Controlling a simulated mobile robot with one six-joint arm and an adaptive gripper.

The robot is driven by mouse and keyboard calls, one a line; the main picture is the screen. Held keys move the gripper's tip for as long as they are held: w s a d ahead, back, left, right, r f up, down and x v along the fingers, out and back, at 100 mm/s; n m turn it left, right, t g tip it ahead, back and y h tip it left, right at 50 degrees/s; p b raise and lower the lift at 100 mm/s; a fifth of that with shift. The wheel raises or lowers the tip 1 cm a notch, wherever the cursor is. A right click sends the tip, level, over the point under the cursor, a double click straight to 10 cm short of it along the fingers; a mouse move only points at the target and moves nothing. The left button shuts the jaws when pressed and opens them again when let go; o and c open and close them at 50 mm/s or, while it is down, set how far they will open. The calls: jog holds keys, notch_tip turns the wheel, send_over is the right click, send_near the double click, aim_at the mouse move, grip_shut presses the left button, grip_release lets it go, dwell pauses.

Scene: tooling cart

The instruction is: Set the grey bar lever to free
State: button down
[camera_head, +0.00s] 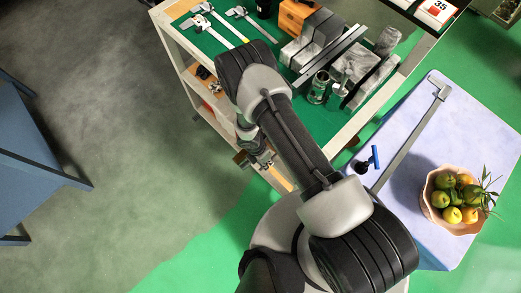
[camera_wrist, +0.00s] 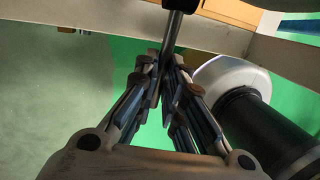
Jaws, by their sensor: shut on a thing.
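The grey bar lever (camera_wrist: 175,32) shows in the wrist view as a smooth metal bar coming down from the top edge. My gripper (camera_wrist: 165,66) is shut on its lower end, with the fingertips on both sides of the bar. In the head view my gripper (camera_head: 262,160) is low at the side of the tooling cart (camera_head: 343,138), below the green top. The lever cannot be made out there. Its mount and any free mark are not visible.
Calipers (camera_head: 212,30), metal blocks and a steel cup (camera_head: 318,88) stand on the cart top. To the right, a lavender table (camera_head: 405,110) carries a long grey gauge (camera_head: 414,132), a blue-handled tool (camera_head: 374,158) and a fruit bowl (camera_head: 462,228).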

jog(key=c, duration=1.7)
grip_release()
jog(key=shift+v, duration=3.8)
